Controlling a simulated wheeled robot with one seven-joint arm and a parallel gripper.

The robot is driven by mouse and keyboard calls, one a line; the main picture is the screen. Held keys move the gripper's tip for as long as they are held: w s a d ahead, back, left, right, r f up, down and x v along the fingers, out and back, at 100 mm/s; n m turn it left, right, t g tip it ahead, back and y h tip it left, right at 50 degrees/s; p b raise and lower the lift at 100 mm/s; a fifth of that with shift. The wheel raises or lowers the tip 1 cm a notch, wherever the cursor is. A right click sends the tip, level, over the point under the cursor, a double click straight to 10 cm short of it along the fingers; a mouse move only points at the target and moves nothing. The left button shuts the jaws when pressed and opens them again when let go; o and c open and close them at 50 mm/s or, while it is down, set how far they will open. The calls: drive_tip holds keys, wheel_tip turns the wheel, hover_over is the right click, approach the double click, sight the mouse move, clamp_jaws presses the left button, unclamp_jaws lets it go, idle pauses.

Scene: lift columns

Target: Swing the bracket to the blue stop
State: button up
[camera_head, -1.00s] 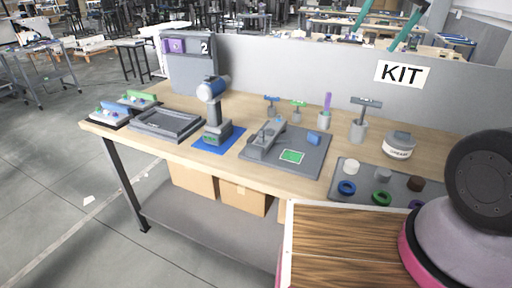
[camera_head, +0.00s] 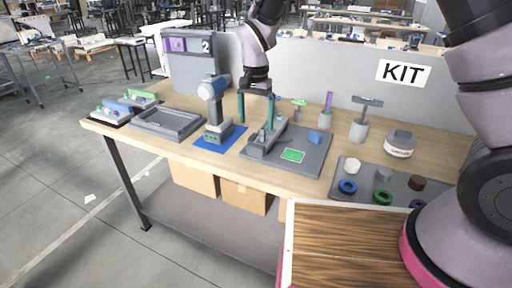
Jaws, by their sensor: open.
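The grey bracket (camera_head: 257,149) lies along the left side of a dark grey plate (camera_head: 312,162) on the bench. The blue stop (camera_head: 315,137) is a small block on the plate, right of the bracket and apart from it. A green marked patch (camera_head: 292,156) lies on the plate between them, toward the front. My gripper (camera_head: 256,123) points down over the bracket's far part, its two teal fingers apart and empty. The right finger hides part of the bracket. I cannot tell whether a finger touches it.
A drill-like tool (camera_head: 214,105) stands close on the left on a blue mat (camera_head: 208,146). T-handled tools (camera_head: 361,118) stand behind the plate on the right. A grey tray (camera_head: 167,122) lies further left. A tray with colored rings (camera_head: 347,187) is at the right front.

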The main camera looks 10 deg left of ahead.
sight(256, 145)
wheel_tip(256, 145, down, 11)
drive_tip(key=shift+r, duration=0.2)
idle(0.3)
clamp_jaws()
